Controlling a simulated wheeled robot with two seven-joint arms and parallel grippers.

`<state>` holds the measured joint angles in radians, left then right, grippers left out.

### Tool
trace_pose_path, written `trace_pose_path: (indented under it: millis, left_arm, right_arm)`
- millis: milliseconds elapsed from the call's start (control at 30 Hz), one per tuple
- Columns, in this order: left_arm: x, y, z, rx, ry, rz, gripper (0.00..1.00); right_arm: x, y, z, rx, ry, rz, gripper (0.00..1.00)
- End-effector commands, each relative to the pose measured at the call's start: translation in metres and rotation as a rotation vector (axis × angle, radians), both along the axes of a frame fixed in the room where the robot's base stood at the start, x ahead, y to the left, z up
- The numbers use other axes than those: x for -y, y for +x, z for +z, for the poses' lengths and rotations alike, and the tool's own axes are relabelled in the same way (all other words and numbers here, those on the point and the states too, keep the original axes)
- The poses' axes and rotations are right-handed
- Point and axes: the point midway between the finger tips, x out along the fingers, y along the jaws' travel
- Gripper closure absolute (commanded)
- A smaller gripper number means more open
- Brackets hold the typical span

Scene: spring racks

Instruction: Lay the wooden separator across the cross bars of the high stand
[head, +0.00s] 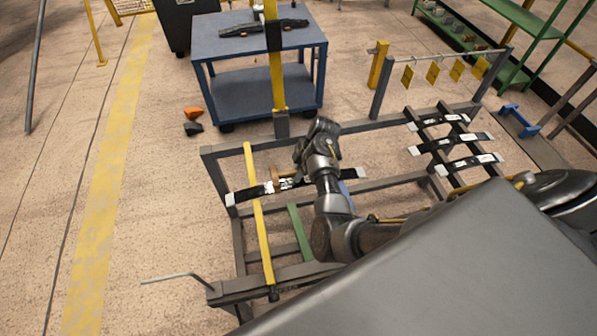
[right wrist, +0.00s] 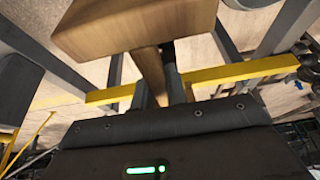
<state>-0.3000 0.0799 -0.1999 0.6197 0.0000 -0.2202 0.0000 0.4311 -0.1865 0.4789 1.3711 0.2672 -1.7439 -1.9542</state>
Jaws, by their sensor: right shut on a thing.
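The wooden separator (head: 277,174) is a small light-brown piece at my right gripper (head: 290,180) in the head view. In the right wrist view the separator (right wrist: 135,28) is large and close, with a narrower wooden part below its block. My right gripper is shut on it, over the left part of the grey metal stand (head: 228,152). A yellow bar (head: 258,215) runs along the stand just left of the gripper. Whether the separator touches any bar is unclear. My arm hides part of the stand. My left gripper is not in view.
A black leaf spring (head: 252,192) lies across the stand by the gripper. Several more springs (head: 440,120) lie on slanted bars at right. A yellow post (head: 275,70) rises behind the stand, before a blue cart (head: 215,50).

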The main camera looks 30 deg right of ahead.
Motion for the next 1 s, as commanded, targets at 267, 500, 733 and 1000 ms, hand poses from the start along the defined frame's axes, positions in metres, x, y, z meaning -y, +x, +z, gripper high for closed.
trace_pose_path:
  millis: [267,500,733,1000]
  left_arm:
    - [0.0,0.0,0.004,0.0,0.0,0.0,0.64]
    - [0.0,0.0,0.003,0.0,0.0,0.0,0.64]
    - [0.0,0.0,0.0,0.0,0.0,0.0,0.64]
    - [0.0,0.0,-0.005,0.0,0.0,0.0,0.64]
  right_arm:
    - [0.0,0.0,0.0,0.0,0.001,-0.001,1.0]
    - [0.0,0.0,0.0,0.0,0.001,0.0,1.0]
    - [0.0,0.0,-0.005,0.0,0.001,0.0,1.0]
    - [0.0,0.0,-0.012,0.001,0.0,0.001,1.0]
